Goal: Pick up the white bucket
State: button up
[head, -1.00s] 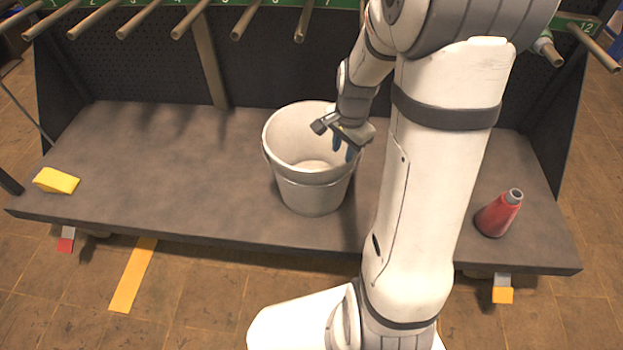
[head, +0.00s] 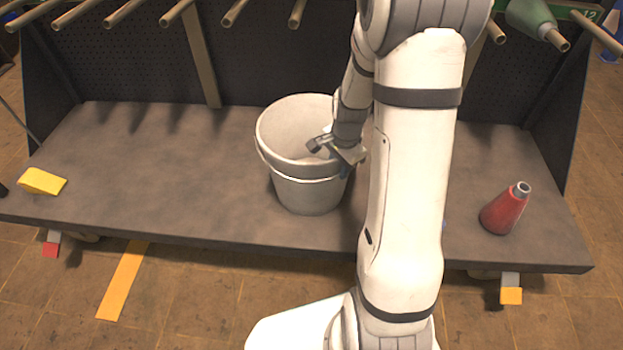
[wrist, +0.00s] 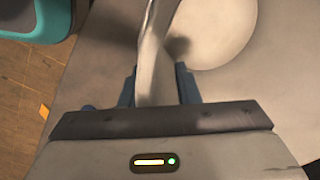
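The white bucket (head: 312,194) stands upright on the grey bench, near its middle, with its open top facing up. My gripper (head: 338,165) is at the bucket's right-hand rim, pointing down. In the wrist view the bucket wall (wrist: 152,65) passes between the two blue fingers of my gripper (wrist: 157,88). One finger is outside the wall and the other is inside, and the fingers are apart. The pale round bottom of the bucket shows at upper right there. My forearm hides part of the bucket's right side in the head view.
The grey bench (head: 130,165) has free room left of the bucket. A yellow block (head: 42,181) lies at its left end. A red bottle (head: 505,209) stands at the right. A perforated back panel and several rods (head: 235,12) are behind and above.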

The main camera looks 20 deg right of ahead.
jog(key=shift+r, duration=0.1)
jog(key=shift+c, duration=0.3)
grip_shut()
dwell(0.9)
